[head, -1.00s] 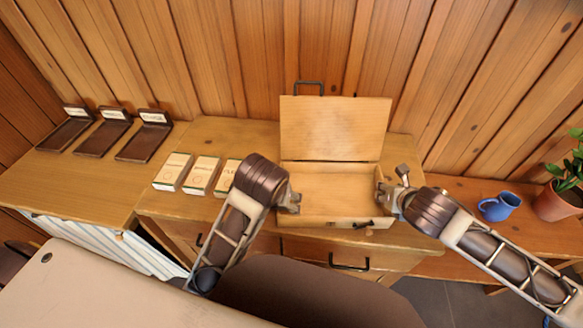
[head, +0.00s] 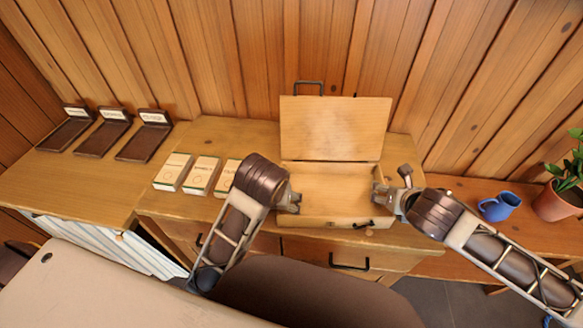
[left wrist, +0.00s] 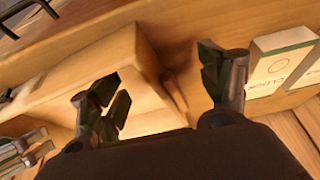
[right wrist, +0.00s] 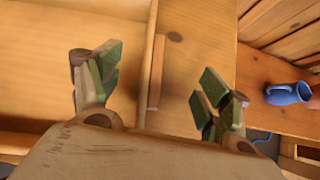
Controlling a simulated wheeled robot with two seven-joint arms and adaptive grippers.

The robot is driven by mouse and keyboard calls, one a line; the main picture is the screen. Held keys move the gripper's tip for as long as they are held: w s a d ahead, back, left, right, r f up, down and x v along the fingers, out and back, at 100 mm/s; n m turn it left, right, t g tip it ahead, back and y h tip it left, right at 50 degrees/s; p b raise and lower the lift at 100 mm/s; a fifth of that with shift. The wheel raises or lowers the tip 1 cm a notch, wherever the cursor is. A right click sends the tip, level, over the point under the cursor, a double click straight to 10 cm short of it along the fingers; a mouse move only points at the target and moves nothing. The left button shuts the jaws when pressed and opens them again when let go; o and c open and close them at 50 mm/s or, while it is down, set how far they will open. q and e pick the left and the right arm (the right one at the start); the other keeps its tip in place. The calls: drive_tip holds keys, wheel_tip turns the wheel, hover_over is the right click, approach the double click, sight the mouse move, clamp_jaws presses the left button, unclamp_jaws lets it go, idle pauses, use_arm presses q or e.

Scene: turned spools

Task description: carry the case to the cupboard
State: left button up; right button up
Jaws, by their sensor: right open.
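The wooden case (head: 325,222) stands on the desk with its lid (head: 335,127) raised at the back; its visible inside looks empty. My left gripper (head: 291,199) is at the case's left side. In the left wrist view its fingers (left wrist: 162,90) are spread, with a corner of the case (left wrist: 125,65) between them. My right gripper (head: 390,185) is at the case's right side. In the right wrist view its fingers (right wrist: 158,95) are apart on either side of the right wall (right wrist: 156,72), with visible gaps. I cannot make out a cupboard in these views.
Several labelled boxes (head: 203,176) stand left of the case. Dark trays (head: 144,141) with cards sit further left. A blue mug (head: 499,207) and a potted plant (head: 560,201) stand on a lower surface at right. A plank wall (head: 250,50) closes the back.

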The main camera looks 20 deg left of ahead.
drive_tip(key=shift+v, duration=3)
use_arm(q)
drive_tip(key=shift+s+a, duration=0.1)
use_arm(e)
drive_tip(key=shift+r, duration=0.1)
use_arm(q)
drive_tip(key=shift+s+a+p, duration=0.8)
drive_tip(key=shift+a+p, duration=0.35)
drive_tip(key=shift+s+a+p, duration=0.45)
drive_tip(key=shift+a+p, duration=0.2)
drive_tip(key=shift+p, duration=0.65)
drive_tip(key=shift+s+a+p, duration=0.4)
drive_tip(key=shift+a+p, duration=0.2)
drive_tip(key=shift+p, duration=0.65)
use_arm(e)
wheel_tip(320, 180, up, 7)
use_arm(q)
drive_tip(key=shift+r, duration=0.15)
use_arm(e)
drive_tip(key=shift+r, duration=0.15)
use_arm(q)
wheel_tip(320, 180, up, 9)
drive_tip(key=p, duration=0.9)
use_arm(e)
wheel_tip(320, 180, up, 9)
use_arm(q)
drive_tip(key=shift+r+p, duration=0.5)
use_arm(e)
drive_tip(key=shift+r, duration=0.45)
